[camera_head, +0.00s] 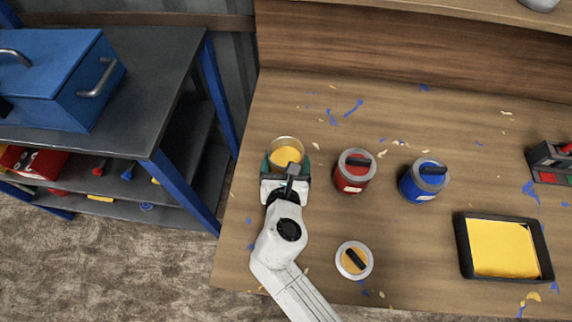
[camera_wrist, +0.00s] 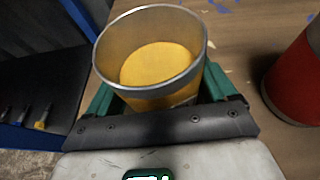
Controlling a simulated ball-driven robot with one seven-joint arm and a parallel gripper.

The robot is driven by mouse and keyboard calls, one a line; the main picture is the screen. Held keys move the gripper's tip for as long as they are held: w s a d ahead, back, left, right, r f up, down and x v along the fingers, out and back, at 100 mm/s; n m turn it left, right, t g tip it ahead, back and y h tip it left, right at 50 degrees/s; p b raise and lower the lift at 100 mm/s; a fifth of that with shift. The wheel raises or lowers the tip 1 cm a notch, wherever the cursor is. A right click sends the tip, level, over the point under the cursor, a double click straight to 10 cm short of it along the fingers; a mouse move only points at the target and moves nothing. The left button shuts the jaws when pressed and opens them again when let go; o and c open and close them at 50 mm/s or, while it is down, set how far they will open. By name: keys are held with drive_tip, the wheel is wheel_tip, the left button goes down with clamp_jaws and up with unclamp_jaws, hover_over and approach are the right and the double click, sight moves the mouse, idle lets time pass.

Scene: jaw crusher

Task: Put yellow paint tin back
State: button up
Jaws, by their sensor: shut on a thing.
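The yellow paint tin (camera_head: 286,148) is open at the top, with yellow paint inside. It is at the left side of the wooden table, left of the red tin. My gripper (camera_head: 286,170) is shut on it, with a green finger on each side of the tin. In the wrist view the tin (camera_wrist: 150,60) looks upright between the fingers of my gripper (camera_wrist: 160,100). I cannot tell whether its base touches the table. A round lid with a yellow patch and dark handle (camera_head: 354,261) lies on the table to the right of my arm.
A red tin (camera_head: 350,181) and a blue tin (camera_head: 418,190), both lidded, stand to the right. A black tray with yellow paint (camera_head: 500,247) lies at the right front. A blue toolbox (camera_head: 50,75) is on the dark shelf unit at left. The wooden table (camera_head: 400,115) is clear behind the tins, except for paint splashes.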

drive_tip(key=shift+f, duration=0.3)
drive_tip(key=o, duration=1.3)
drive_tip(key=shift+r, duration=0.15)
drive_tip(key=v, duration=1.2)
drive_tip(key=shift+a+p, duration=0.1)
drive_tip(key=shift+p, duration=0.25)
